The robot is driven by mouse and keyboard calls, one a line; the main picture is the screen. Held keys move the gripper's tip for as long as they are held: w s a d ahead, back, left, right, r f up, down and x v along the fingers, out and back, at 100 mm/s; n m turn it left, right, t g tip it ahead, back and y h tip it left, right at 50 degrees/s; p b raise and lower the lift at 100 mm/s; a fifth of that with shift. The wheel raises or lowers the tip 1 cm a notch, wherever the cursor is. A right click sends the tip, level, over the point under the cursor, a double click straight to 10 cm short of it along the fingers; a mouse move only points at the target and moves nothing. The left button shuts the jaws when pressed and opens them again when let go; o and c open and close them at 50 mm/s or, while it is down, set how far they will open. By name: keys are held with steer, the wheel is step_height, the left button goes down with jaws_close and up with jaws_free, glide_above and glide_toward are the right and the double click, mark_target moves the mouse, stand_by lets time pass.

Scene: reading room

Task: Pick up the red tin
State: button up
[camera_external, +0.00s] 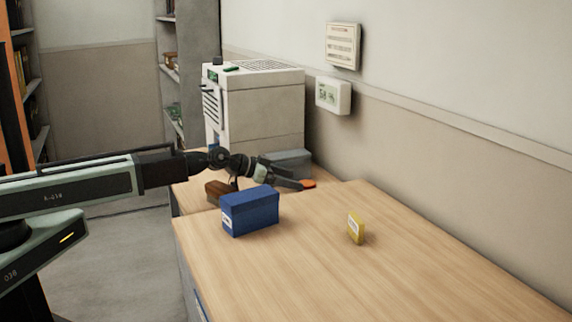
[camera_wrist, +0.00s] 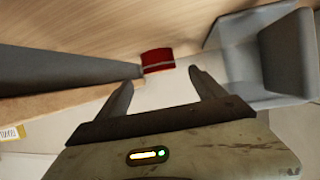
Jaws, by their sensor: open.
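The red tin (camera_wrist: 157,60), with a pale band along its lower edge, shows in the wrist view just past my fingertips. My gripper (camera_wrist: 160,80) is open, with its two fingers apart and the tin ahead of the gap between them. Nothing is held. In the outside view my gripper (camera_external: 288,181) reaches over the desk behind the blue box. I cannot make out the red tin in that view.
A blue box (camera_external: 250,212) stands in front of my gripper, with a brown object (camera_external: 219,189) behind it. A grey bin (camera_external: 290,162) is close by, also in the wrist view (camera_wrist: 238,58).

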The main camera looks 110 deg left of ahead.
mark_target(305, 183)
steer(key=b+x, duration=0.2)
steer(key=x, duration=0.3)
steer(key=c, duration=1.5)
step_height(305, 183, up, 10)
steer(key=p, duration=1)
steer(key=shift+r, duration=0.1)
steer(key=shift+c, duration=0.2)
